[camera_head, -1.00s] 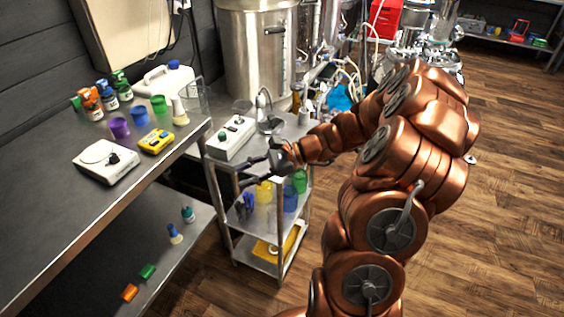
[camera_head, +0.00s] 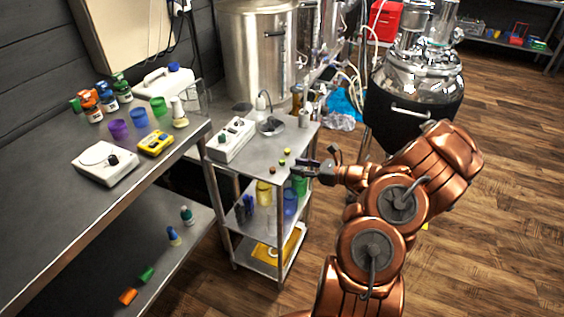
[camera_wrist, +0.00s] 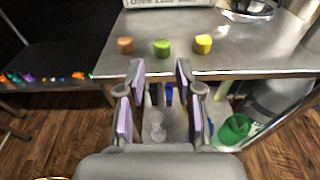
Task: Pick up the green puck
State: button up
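The green puck (camera_head: 283,162) sits on the top shelf of the steel cart, near its front edge, between two other pucks. It also shows in the wrist view (camera_wrist: 162,47), beyond my fingertips and nearly centred between them. My gripper (camera_wrist: 160,80) is open, with purple pads on its fingers and nothing between them. In the head view my gripper (camera_head: 305,167) is at the cart's near right edge, apart from the puck.
An orange-brown puck (camera_wrist: 125,45) and a yellow puck (camera_wrist: 203,43) flank the green one. A white box device (camera_head: 232,139) and a stirrer-like stand (camera_head: 271,126) are farther back on the cart top (camera_head: 258,158). Cups stand on the shelf below.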

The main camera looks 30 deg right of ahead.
aim_at(284, 161)
jog(key=w, duration=0.1)
jog(key=w+a, duration=0.1)
jog(key=w+a+p, duration=0.1)
jog(key=shift+w+r, duration=0.25)
jog(key=shift+w, duration=0.1)
jog(key=shift+w+a+f, duration=0.15)
jog(key=shift+w+a, duration=0.1)
jog(key=shift+w, duration=0.25)
jog(key=shift+c, duration=0.3)
jog(key=c, duration=0.4)
